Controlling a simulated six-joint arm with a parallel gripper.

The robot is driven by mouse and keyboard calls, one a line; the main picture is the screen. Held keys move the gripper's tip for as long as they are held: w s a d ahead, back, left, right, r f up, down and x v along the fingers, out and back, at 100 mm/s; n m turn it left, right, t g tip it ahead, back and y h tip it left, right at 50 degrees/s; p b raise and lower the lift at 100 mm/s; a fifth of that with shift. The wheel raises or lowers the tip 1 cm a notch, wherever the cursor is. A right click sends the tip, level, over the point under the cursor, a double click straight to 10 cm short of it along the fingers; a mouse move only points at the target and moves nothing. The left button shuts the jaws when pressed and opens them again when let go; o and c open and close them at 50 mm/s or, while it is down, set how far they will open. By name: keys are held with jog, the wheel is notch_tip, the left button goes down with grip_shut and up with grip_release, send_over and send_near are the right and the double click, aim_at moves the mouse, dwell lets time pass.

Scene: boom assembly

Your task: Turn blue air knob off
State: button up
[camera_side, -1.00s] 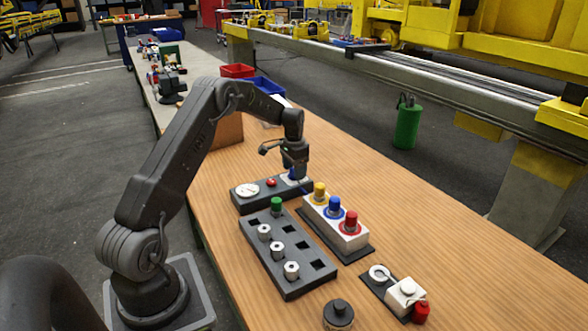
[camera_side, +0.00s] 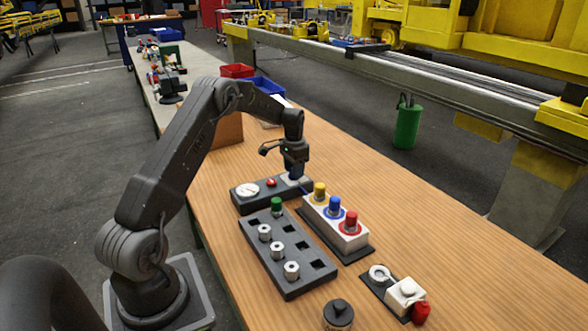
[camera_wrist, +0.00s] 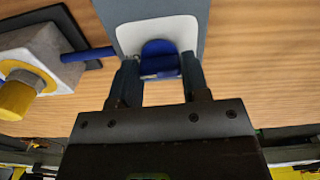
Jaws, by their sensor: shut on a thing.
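The blue air knob (camera_wrist: 160,52) sits on a white plate (camera_wrist: 184,24) on the dark grey panel. In the wrist view it lies between the two fingers of my gripper (camera_wrist: 161,76), which are shut on it from either side. In the side view my gripper (camera_side: 295,173) points straight down at the right end of the panel (camera_side: 252,205). There the fingers and my wrist hide most of the knob. A thin blue rod or hose (camera_wrist: 95,53) shows left of the plate in the wrist view.
The panel also carries a white gauge (camera_side: 247,190) and a red button (camera_side: 271,183). A white block with yellow, blue and red knobs (camera_side: 335,206) stands close to the right. A dark rack (camera_side: 287,255) with several pegs lies in front.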

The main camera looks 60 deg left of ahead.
jog(key=n, duration=0.4)
jog(key=shift+n, duration=0.3)
jog(key=n, duration=0.4)
jog(key=shift+n, duration=0.3)
jog(key=n, duration=0.4)
jog(key=shift+n, duration=2.1)
jog(key=o, duration=0.9)
